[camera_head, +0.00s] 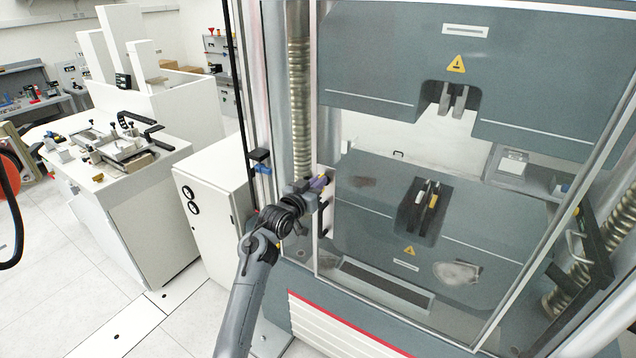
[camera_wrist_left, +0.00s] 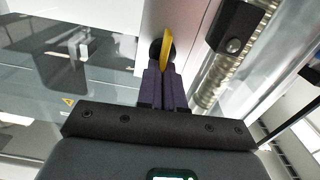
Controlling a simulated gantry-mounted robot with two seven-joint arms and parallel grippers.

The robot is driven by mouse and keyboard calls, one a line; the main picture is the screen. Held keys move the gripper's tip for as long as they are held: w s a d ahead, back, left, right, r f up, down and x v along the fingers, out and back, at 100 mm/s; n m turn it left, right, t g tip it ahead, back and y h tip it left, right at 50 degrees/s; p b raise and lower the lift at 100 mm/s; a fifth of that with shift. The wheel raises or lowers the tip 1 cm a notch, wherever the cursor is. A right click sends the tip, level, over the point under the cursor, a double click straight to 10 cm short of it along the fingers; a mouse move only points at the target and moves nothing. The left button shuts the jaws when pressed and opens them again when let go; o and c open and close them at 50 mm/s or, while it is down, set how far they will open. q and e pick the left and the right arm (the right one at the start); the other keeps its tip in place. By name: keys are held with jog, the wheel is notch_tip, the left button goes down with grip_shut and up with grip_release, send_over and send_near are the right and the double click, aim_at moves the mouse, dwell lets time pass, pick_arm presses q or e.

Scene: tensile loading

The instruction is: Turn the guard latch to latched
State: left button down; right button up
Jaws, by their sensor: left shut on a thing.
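The guard latch shows in the left wrist view as a yellow lever (camera_wrist_left: 167,50) beside a dark round knob (camera_wrist_left: 155,50) on a pale door frame. My left gripper (camera_wrist_left: 165,80) has purple fingers closed together on the lower end of the yellow lever. The lever points nearly straight up in that view, slightly tilted. In the head view my left gripper (camera_head: 319,183) reaches to the left upright of the machine's clear guard, and it hides most of the latch there. I cannot read the latch's turned position for certain. My right gripper is not in view.
A dark vertical handle (camera_head: 325,218) sits just below my left gripper on the guard frame. The testing machine's lower grey block (camera_head: 365,205) stands behind the clear guard. A white cabinet (camera_head: 215,205) and a workbench (camera_head: 130,185) stand to the left, with open floor before them.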

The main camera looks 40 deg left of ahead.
pick_arm(q)
jog(key=shift+a+f+n+p, duration=0.25)
jog(key=shift+n+p, duration=1.25)
jog(key=shift+n, duration=1.35)
jog(key=shift+a+f+n+p, duration=0.25)
jog(key=shift+n+p, duration=1.3)
jog(key=shift+n, duration=1.35)
jog(key=shift+a+f+n+p, duration=0.25)
jog(key=shift+n+p, duration=1.25)
jog(key=shift+n, duration=1.35)
jog(key=c, duration=1.3)
grip_release()
jog(key=shift+s, duration=0.15)
